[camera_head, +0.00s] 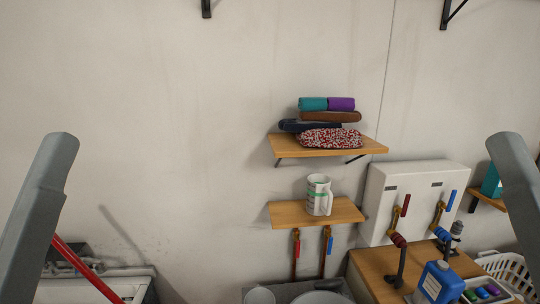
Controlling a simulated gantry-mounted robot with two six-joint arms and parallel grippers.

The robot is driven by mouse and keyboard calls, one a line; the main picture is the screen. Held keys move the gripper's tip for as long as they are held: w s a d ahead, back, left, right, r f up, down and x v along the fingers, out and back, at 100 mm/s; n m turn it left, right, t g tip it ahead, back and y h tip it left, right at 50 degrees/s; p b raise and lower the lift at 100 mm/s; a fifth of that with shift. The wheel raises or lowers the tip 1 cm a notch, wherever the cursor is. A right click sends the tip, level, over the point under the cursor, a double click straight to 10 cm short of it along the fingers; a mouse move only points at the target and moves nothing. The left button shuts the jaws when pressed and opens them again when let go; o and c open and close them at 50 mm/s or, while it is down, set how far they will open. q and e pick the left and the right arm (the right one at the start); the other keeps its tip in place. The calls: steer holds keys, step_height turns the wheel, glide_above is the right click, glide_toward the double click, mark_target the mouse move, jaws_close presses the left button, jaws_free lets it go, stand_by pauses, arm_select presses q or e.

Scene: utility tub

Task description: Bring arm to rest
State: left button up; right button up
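A grey link of my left arm (35,215) rises at the left edge, and a grey link of my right arm (518,195) rises at the right edge. Both stand slanted in front of the wall, and I see nothing held by them. Neither gripper's fingers show in this view, so I cannot see whether they are open or shut.
A wooden shelf (365,146) holds folded cloths. A white wall box (388,180) has red and blue valve handles. A blue bottle (438,283) and a white basket (512,268) are lower right. The left wall is bare.

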step_height(320, 180, up, 25)
steer(key=p, duration=2.1)
steer(key=shift+f, duration=0.15)
